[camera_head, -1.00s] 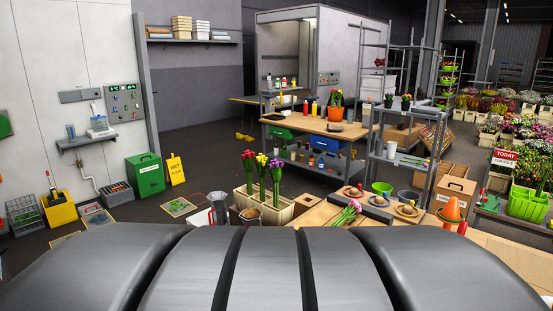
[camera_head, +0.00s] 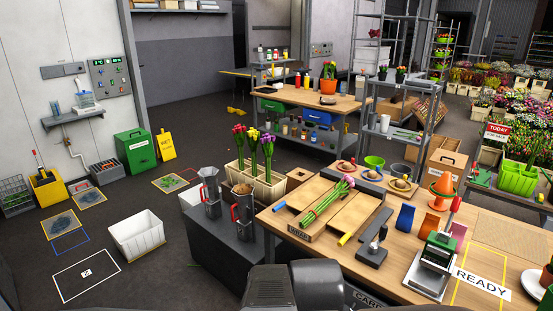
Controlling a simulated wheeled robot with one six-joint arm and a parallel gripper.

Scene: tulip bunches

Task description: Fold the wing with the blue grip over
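The wooden folding board (camera_head: 298,234), marked WRAP, lies on the work table in the head view. Its blue grip (camera_head: 279,206) is at the left side, and a yellow grip (camera_head: 345,239) is at the near right side. The wings appear to lie flat and open. A tulip bunch (camera_head: 322,204) with green stems and pink heads lies lengthwise across the middle of the board, heads toward the far end. A dark part of my arm shows at the bottom edge; my gripper's fingertips are not in view, and nothing of mine touches the board.
Two grey jugs with red handles (camera_head: 242,212) stand left.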

